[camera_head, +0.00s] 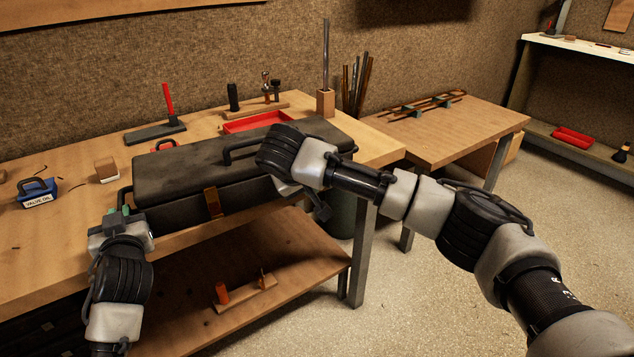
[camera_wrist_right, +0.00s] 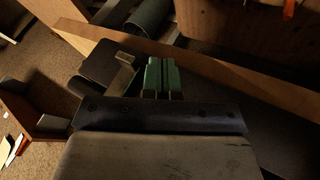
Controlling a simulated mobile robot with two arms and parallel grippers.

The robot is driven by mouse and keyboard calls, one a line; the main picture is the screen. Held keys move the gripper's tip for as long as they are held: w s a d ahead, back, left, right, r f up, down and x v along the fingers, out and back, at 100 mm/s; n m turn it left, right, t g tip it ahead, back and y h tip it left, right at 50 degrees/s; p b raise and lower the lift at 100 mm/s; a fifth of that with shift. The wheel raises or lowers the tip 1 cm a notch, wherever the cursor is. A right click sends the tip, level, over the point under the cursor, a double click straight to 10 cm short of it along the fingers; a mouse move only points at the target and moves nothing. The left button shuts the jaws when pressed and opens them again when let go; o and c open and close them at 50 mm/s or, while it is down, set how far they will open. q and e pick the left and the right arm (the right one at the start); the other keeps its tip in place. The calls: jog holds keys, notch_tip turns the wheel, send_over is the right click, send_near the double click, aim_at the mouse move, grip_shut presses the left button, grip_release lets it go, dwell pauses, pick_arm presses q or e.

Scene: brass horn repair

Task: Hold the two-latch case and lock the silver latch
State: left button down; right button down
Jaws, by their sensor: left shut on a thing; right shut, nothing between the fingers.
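The dark two-latch case (camera_head: 190,175) lies with its lid down on the workbench, along the front edge. Its brass latch (camera_head: 212,202) hangs on the front face, left of the middle. My left gripper (camera_head: 119,217) is shut on the handle (camera_head: 122,196) at the case's left end. My right arm reaches across the case's right front, and its wrist hides that part of the case and the fingers in the head view. In the right wrist view my right gripper (camera_wrist_right: 163,79) is shut and empty. A pale metal piece (camera_wrist_right: 122,75) beside its fingers may be the silver latch; its state is unclear.
A blue valve oil box (camera_head: 37,192) stands at left. A lower shelf (camera_head: 245,275) is under the bench. A second table (camera_head: 455,125) stands at right.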

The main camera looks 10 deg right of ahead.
jog(key=a+v, duration=0.1)
jog(key=v, duration=1)
jog(key=shift+a+f, duration=0.25)
jog(key=shift+f, duration=0.1)
pick_arm(q)
jog(key=c, duration=1.1)
grip_release()
jog(key=shift+o, duration=0.2)
jog(key=shift+s, duration=0.1)
